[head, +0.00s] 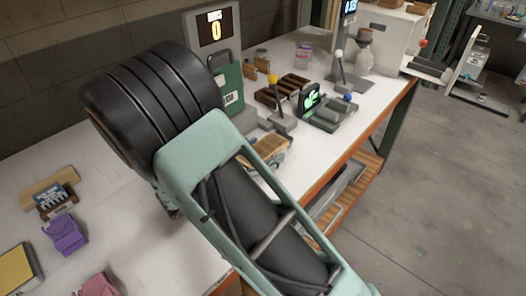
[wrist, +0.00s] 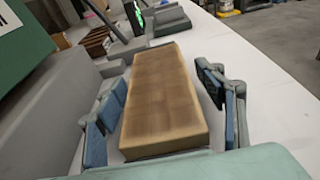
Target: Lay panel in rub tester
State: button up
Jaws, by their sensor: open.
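The wooden panel (wrist: 165,95) lies flat, long side running away from me, between the fingers of my gripper (wrist: 163,84) in the wrist view. The fingers are open; a gap shows on the right, and the left finger is close to the panel's edge. The rub tester (head: 213,52) stands at the back with a display reading 0 and a green part (head: 229,88). Grey parts (wrist: 50,115) flank the panel; whether it is fully seated cannot be told.
A lever with a yellow knob (head: 273,79), a device with a green screen (head: 311,99) and a brown rack (head: 283,90) stand farther along the white bench (head: 120,215). Purple (head: 66,234) and pink (head: 98,287) items lie at the left. Bench is clear right of the panel.

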jog(key=shift+r, duration=0.15)
jog(key=shift+s+a, duration=0.15)
jog(key=shift+a, duration=0.05)
jog(key=v, duration=1.1)
jog(key=shift+s+a+r, duration=0.15)
jog(key=shift+s, duration=0.05)
